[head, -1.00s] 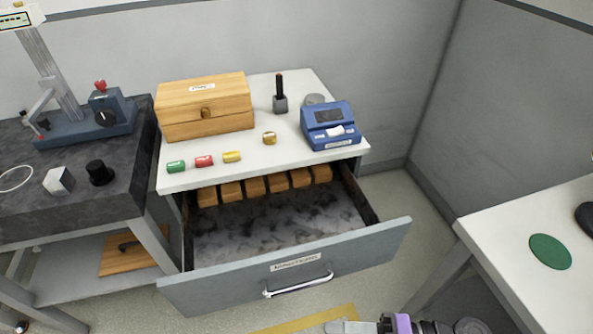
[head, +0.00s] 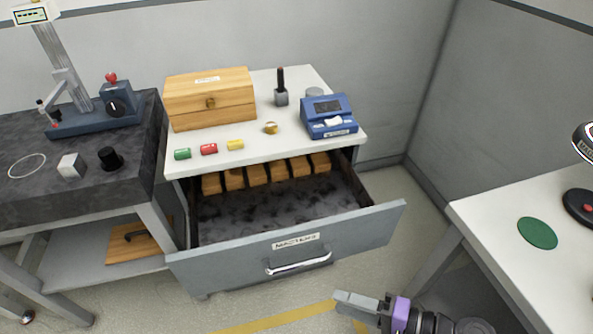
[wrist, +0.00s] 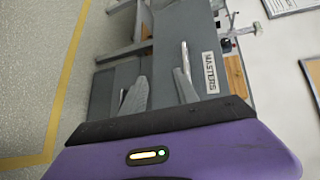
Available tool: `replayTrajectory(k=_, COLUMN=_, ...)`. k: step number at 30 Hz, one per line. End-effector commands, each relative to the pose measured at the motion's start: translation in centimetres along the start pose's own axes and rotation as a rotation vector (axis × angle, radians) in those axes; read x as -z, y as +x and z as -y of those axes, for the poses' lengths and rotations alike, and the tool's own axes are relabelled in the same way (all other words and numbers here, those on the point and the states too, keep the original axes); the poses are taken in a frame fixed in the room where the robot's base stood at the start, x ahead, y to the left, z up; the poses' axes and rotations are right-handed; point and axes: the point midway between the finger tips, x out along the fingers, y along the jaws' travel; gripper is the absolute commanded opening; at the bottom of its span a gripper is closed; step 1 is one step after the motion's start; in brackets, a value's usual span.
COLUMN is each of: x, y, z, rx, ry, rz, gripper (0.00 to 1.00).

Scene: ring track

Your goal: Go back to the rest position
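My gripper (head: 340,302) is at the bottom of the head view, low over the floor and in front of the open drawer. In the wrist view my gripper (wrist: 160,76) shows two grey fingers spread apart with nothing between them. The drawer front (head: 345,232), labelled MASTERS, is pulled out, with a metal handle (head: 298,262). It also shows in the wrist view (wrist: 222,70), beyond the fingers. My gripper appears apart from the handle. Several wooden blocks (head: 255,174) stand in a row at the drawer's back.
The cabinet top (head: 230,153) holds a wooden box (head: 211,105), a blue device (head: 328,117) and small coloured cylinders. A dark stone table (head: 50,190) stands left. A white table (head: 490,215) with a green disc (head: 537,233) stands right. Floor with a yellow line (head: 275,319) is open in front.

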Motion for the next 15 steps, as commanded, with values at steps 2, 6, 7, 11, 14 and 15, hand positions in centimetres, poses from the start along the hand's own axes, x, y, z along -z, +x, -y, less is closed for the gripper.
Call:
replayTrajectory(k=2, x=1.2, y=-0.2, z=-0.8, rx=-0.047, ry=-0.021, rz=-0.085, gripper=0.36)
replayTrajectory(k=6, x=3.2, y=-1.3, z=-3.0, rx=-0.164, ry=-0.078, rz=-0.275, gripper=0.36)
replayTrajectory(k=7, x=3.5, y=-1.8, z=-3.6, rx=-0.198, ry=-0.096, rz=-0.325, gripper=0.36)
replayTrajectory(k=11, x=3.9, y=-5.2, z=-5.5, rx=-0.358, ry=-0.215, rz=-0.552, gripper=0.36)
replayTrajectory(k=14, x=3.0, y=-8.7, z=-5.5, rx=-0.475, ry=-0.340, rz=-0.710, gripper=0.36)
replayTrajectory(k=15, x=2.4, y=-10.1, z=-5.2, rx=-0.517, ry=-0.395, rz=-0.763, gripper=0.36)
